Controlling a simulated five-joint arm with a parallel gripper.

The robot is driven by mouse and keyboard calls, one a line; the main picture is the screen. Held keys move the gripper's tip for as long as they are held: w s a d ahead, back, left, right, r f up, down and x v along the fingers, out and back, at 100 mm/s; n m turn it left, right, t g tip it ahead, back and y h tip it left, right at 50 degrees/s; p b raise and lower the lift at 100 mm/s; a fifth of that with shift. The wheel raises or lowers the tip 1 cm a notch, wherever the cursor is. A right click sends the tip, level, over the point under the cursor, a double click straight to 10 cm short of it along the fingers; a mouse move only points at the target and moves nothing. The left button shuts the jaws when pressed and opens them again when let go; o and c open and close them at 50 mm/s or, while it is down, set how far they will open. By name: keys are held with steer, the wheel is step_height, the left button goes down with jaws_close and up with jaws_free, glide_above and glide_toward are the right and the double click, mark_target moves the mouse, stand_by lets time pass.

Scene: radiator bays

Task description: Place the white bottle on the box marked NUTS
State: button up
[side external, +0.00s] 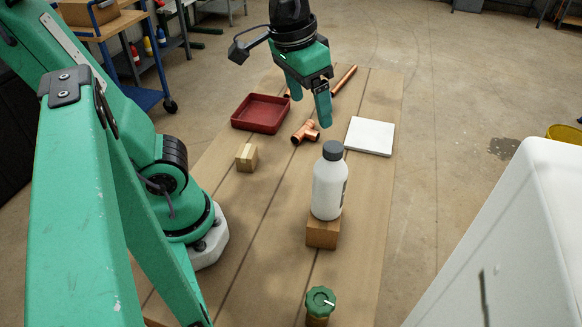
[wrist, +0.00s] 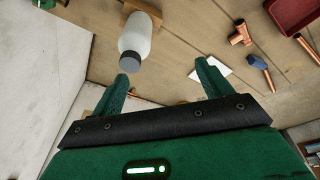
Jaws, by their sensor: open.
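The white bottle (side external: 328,188) with a dark grey cap stands upright on a small brown box (side external: 322,234). No marking on this box is readable. In the wrist view the bottle (wrist: 137,36) is at the upper left, its cap towards my fingers, and part of the brown box (wrist: 143,9) shows behind it. My gripper (side external: 309,101) is open and empty, pointing down above the far part of the table, beyond the bottle and apart from it. Its two fingers also show in the wrist view (wrist: 164,80), with nothing between them.
On the wooden table (side external: 352,260) are a red tray (side external: 262,113), a copper tee (side external: 305,132), a white tile (side external: 370,136), a small wooden block (side external: 246,157) and a green-topped item (side external: 320,299). A large white panel (side external: 520,240) stands at right. A blue-headed tool (wrist: 257,62) shows in the wrist view.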

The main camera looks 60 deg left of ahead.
steer(key=s+a+f+t, duration=0.3)
steer(key=a, duration=0.2)
steer(key=shift+a+y, duration=0.2)
steer(key=shift+y, duration=0.1)
